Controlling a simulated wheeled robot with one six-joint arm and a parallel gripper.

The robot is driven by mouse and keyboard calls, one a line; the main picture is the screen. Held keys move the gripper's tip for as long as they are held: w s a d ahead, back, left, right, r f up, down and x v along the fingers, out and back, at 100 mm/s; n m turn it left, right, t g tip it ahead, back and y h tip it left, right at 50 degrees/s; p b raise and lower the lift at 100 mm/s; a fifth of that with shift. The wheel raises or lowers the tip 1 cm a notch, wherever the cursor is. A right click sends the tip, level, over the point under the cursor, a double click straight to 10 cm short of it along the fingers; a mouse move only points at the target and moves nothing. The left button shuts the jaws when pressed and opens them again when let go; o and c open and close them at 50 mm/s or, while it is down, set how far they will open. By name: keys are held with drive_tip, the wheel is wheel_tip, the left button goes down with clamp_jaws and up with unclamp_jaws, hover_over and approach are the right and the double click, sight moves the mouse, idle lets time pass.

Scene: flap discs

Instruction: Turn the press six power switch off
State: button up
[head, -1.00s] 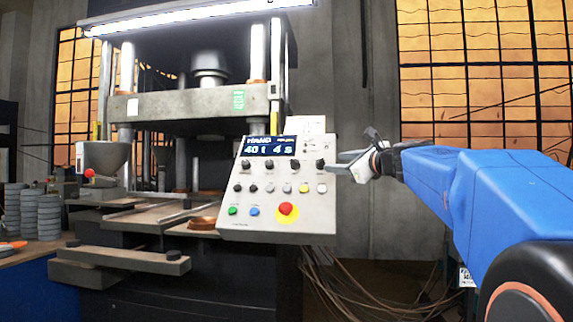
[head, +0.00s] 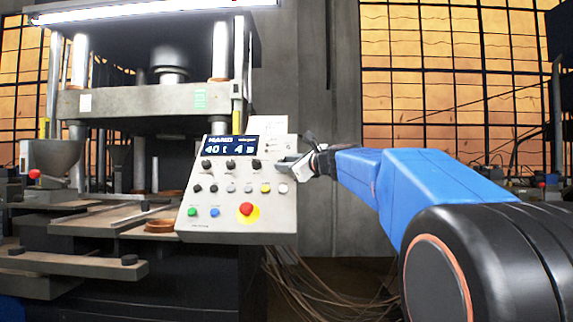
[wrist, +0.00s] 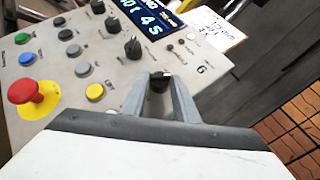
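The press control panel (head: 225,225) is a grey sloped box with a lit display (head: 231,147). My gripper (head: 283,164) is at the right end of its top row of black knobs. In the wrist view my gripper (wrist: 161,84) has one grey finger on each side of a black rotary knob (wrist: 160,81), beside a printed "6". The knob nearly fills the gap at the fingertips; whether both fingers press on it cannot be told. In the head view my fingers hide this knob.
A red emergency button (head: 246,209) on a yellow ring and several coloured buttons sit lower on the panel. A paper card (head: 268,124) stands behind its top edge. Loose cables (head: 325,285) lie below right. The press bed (head: 100,220) is at left.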

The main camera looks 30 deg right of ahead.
drive_tip(key=shift+c, duration=1.1)
drive_tip(key=shift+r+n, duration=0.1)
drive_tip(key=shift+n, duration=0.2)
drive_tip(key=n+g+y, duration=0.2)
drive_tip(key=n, duration=0.1)
drive_tip(key=n+g+y, duration=0.1)
drive_tip(key=shift+w+d+r+n, duration=0.15)
drive_tip(key=shift+d+r+n, duration=0.15)
drive_tip(key=shift+d+n, duration=0.1)
drive_tip(key=n+g, duration=0.1)
drive_tip(key=n+g+y, duration=0.1)
drive_tip(key=n+g, duration=0.1)
drive_tip(key=shift+w+d+r+g+y, duration=0.1)
drive_tip(key=shift+w+r+g+y, duration=0.1)
drive_tip(key=shift+r+g+y, duration=0.1)
drive_tip(key=shift+w+r+n+g, duration=0.15)
drive_tip(key=shift+n+g, duration=1.15)
drive_tip(key=shift+n, duration=0.3)
drive_tip(key=o, duration=1)
